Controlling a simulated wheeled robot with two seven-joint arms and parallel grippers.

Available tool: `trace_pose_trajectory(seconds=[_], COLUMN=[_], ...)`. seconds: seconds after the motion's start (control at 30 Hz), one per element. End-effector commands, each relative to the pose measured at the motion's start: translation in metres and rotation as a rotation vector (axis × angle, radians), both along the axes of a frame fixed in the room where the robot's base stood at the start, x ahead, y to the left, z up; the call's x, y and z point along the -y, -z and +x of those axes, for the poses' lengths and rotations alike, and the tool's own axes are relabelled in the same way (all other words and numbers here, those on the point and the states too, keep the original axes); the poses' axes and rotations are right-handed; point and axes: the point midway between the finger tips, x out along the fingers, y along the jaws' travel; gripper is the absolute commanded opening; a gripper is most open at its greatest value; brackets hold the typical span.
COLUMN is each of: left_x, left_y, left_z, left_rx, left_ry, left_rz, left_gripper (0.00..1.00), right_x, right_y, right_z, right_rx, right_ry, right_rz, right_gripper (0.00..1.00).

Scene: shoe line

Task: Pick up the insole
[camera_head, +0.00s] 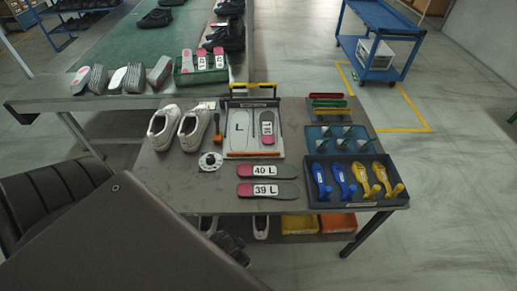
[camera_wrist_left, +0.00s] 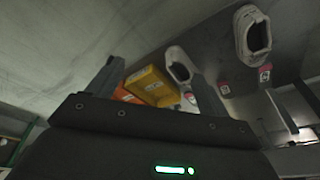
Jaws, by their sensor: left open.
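Two dark grey insoles with pink ends lie flat on the grey worktable (camera_head: 215,201), the 40 L insole (camera_head: 291,171) behind the 39 L insole (camera_head: 290,190). Another labelled insole (camera_head: 267,118) lies in the right part of a tray marked L (camera_head: 239,153). More insoles (camera_head: 202,60) stand in a green bin (camera_head: 180,77) at the back. My left gripper (camera_wrist_left: 158,88) is open in the left wrist view, with nothing between its fingertips. It is outside the head view, so its distance to the insoles is unclear. My right gripper is not in view.
White shoes (camera_head: 194,128) stand left of the tray. A dark box of blue and yellow tools (camera_head: 315,206) fills the right front corner. A yellow box (camera_wrist_left: 152,86) and an orange box (camera_wrist_left: 124,95) show beyond my left fingers. The table's front left is clear.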

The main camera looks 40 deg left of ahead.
Motion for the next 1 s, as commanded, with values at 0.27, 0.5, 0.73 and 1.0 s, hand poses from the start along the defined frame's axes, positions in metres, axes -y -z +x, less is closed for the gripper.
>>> trace_pose_trajectory(seconds=[0.27, 0.5, 0.73, 1.0], left_x=[-0.005, -0.011, -0.052, -0.117], left_y=[-0.129, -0.167, -0.192, -0.217], left_z=[0.066, 0.132, 0.161, 0.153], left_rx=[0.19, 0.351, 0.313, 0.126], left_ry=[0.141, 0.39, 0.612, 0.672], left_rz=[0.024, 0.009, -0.045, -0.091], left_gripper=[0.79, 0.79, 0.79, 0.79], right_x=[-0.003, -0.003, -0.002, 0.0], right_y=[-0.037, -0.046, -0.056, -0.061], right_z=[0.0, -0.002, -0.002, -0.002], right_rx=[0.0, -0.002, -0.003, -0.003], right_ry=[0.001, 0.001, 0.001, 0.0], right_rz=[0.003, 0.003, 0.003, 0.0], right_gripper=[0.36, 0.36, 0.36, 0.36])
